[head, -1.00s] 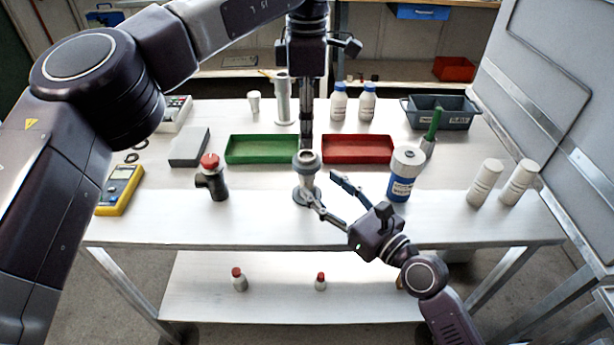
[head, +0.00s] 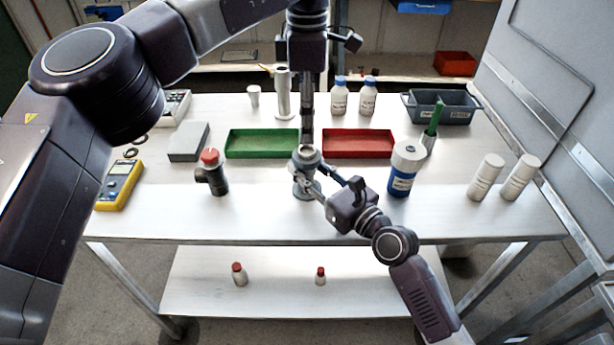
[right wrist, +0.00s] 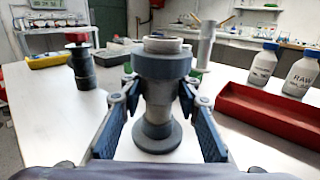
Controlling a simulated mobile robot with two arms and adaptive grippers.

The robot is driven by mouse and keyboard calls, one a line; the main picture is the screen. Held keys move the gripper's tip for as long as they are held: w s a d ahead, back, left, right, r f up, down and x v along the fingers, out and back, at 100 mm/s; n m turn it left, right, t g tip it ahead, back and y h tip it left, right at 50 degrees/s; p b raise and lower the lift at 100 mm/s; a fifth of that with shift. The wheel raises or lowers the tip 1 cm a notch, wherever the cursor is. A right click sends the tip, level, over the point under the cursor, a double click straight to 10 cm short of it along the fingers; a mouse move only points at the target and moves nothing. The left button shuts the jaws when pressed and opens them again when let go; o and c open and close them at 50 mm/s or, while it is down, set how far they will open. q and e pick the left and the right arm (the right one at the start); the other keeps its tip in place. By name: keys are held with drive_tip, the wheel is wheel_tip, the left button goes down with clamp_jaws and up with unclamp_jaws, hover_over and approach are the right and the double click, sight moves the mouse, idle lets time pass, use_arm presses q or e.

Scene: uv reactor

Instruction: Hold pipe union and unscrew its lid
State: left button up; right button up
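The pipe union (head: 305,157) stands upright on the table, a grey flanged piece with a wide blue-grey collar. In the right wrist view the collar (right wrist: 163,66) has a pale ring at its top, above a narrower neck and round base. My right gripper (head: 322,187) has come in from the lower right. Its two fingers (right wrist: 160,100) are spread on either side of the union's neck, with gaps visible. My left gripper (head: 307,132) points down from above, its tip just over the union's top. Its fingers overlap in view, so their opening is hidden.
A green tray (head: 262,143) and a red tray (head: 358,144) lie behind the union. A dark pipe fitting with a red cap (head: 212,172) stands left, a blue-and-white bottle (head: 404,168) right. A yellow meter (head: 120,185) lies far left. The table front is mostly clear.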

sight(307, 150)
clamp_jaws()
use_arm(q)
drive_tip(key=m, duration=2.2)
drive_tip(key=shift+f, duration=4.05)
